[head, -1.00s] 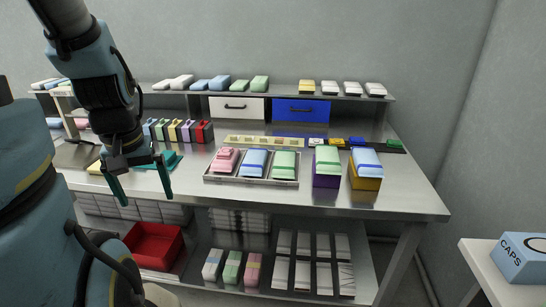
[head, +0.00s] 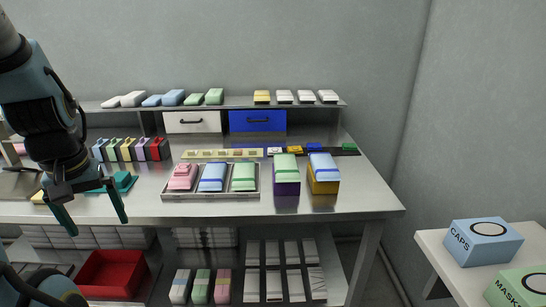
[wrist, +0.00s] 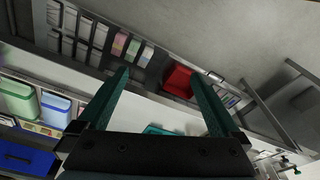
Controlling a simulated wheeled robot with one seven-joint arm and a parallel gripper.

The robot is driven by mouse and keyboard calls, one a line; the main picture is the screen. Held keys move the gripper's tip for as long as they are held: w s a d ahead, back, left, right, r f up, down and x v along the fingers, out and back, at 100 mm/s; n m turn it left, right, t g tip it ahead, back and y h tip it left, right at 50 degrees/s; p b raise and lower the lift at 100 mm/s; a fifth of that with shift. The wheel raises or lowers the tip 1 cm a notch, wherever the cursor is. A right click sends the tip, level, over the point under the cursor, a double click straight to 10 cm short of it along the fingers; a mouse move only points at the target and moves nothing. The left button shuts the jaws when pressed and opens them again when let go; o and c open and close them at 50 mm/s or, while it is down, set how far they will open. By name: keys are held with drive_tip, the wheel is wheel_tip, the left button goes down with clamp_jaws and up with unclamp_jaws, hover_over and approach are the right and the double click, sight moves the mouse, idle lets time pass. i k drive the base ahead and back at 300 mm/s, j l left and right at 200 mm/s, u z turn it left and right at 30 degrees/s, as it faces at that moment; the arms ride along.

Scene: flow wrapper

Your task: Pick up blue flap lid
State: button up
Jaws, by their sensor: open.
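A small blue piece that looks like the blue flap lid (head: 314,147) lies on a dark strip (head: 334,153) at the back right of the steel table. Small white (head: 275,151), yellow (head: 297,149) and green (head: 348,147) pieces lie along the same strip. My gripper (head: 95,215) is open and empty at the table's front left, far left of the blue piece and nearer to me. In the wrist view its two teal fingers (wrist: 160,82) are spread apart, with nothing between them.
A purple box (head: 286,188) and a yellow box (head: 323,187), each with a soft pack on top, stand in front of the strip. A metal tray (head: 210,196) holds three packs. A shelf (head: 235,104) runs behind. A CAPS box (head: 482,243) stands right.

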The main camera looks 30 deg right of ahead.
sight(316, 146)
drive_tip(key=l+z, duration=0.15)
drive_tip(key=z, duration=1.2)
drive_tip(key=i+l+z, duration=0.2)
drive_tip(key=i+l, duration=0.3)
